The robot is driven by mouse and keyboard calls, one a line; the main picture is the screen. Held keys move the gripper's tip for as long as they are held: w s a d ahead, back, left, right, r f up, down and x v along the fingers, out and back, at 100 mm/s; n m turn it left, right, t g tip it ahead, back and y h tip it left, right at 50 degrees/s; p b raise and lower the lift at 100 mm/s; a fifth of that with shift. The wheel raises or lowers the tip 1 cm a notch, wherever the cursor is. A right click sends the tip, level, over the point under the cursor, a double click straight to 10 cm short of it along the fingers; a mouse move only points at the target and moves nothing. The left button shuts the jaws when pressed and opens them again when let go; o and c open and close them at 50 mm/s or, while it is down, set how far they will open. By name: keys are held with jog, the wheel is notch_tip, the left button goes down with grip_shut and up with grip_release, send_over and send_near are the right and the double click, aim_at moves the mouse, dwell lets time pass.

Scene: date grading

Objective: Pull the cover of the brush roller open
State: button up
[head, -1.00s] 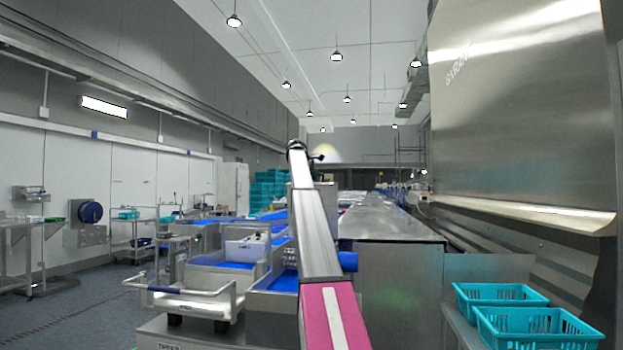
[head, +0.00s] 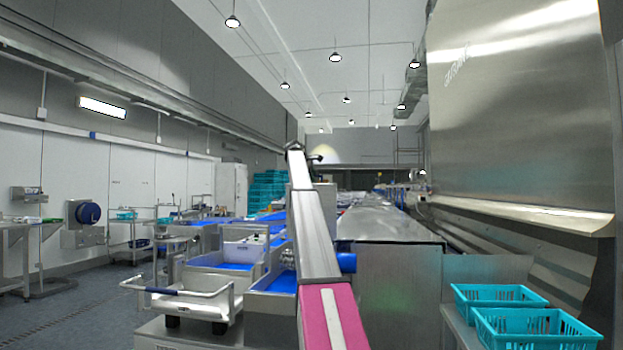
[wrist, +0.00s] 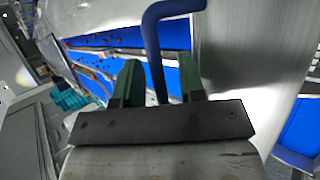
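A blue bent bar handle (wrist: 153,45) rises between the two dark green fingers of my gripper (wrist: 160,66) in the wrist view. The fingers are apart, with a gap on each side of the bar, so my gripper is open around it. The bar's lower end is hidden behind the gripper's dark crosspiece. A smooth metal surface (wrist: 245,45), possibly the cover, lies to the right of the handle; I cannot tell how the handle joins it. In the head view my arm hides the handle, and the fingers cannot be made out.
Blue sorting belts with small dark dates (wrist: 105,40) lie beyond the gripper. In the head view a long steel machine top (head: 385,225) runs right of my arm. Teal crates (head: 530,325) stand at the lower right, and a white-railed cart (head: 190,303) stands at the left.

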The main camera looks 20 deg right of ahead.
jog(key=v, duration=1)
jog(key=shift+a+r, duration=0.2)
jog(key=shift+r, duration=0.05)
jog(key=shift+s, duration=0.1)
jog(key=shift+s, duration=0.1)
